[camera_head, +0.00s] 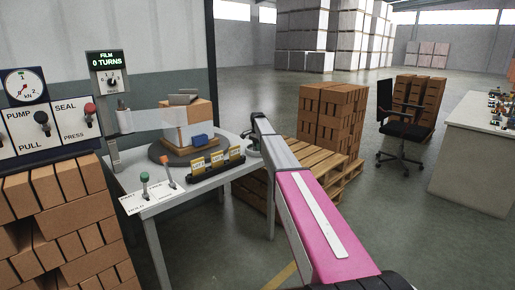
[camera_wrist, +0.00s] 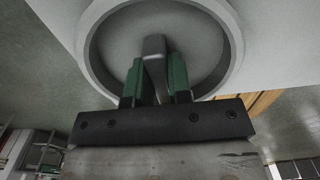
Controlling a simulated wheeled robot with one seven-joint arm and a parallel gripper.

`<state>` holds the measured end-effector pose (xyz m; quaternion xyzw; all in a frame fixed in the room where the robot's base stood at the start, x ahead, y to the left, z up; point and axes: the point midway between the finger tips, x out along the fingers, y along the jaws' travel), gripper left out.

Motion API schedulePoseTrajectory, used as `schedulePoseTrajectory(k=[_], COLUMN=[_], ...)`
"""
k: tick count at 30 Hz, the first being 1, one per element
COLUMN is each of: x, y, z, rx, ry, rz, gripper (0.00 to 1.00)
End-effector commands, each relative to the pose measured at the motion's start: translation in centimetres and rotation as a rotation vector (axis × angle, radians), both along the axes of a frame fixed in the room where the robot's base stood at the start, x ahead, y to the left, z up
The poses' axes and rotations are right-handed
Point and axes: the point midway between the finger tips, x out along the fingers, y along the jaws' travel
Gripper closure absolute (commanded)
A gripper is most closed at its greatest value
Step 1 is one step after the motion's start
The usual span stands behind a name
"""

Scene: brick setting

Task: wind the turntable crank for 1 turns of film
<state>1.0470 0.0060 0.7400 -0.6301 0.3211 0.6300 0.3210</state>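The turntable (camera_head: 172,155) stands on a white table with a brick stack (camera_head: 187,125) on it. A strip of pale film (camera_head: 150,119) runs from the post to the stack. The counter (camera_head: 105,60) reads "FILM 0 TURNS". In the wrist view a round pale crank wheel (camera_wrist: 105,42) fills the top, with a grey crank handle (camera_wrist: 154,46) standing out from it. My gripper (camera_wrist: 155,62) has its green fingers on either side of the handle, apparently touching it near the tips. In the head view my arm hides most of the crank at the table's right edge.
A panel (camera_head: 50,133) with pump and seal levers is at the left above stacked bricks (camera_head: 60,205).

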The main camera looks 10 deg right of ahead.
Motion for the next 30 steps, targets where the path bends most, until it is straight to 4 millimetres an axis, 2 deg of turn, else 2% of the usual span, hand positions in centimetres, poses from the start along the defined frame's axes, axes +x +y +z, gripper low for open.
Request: schedulePoseTrajectory(k=[8, 13, 30], x=[0.00, 0.00, 0.00], y=[0.01, 0.01, 0.01], z=[0.03, 0.03, 0.05], rx=[0.000, 0.000, 0.000], ry=[0.000, 0.000, 0.000], rz=[0.044, 0.134, 0.650], gripper=[1.00, 1.00, 1.00])
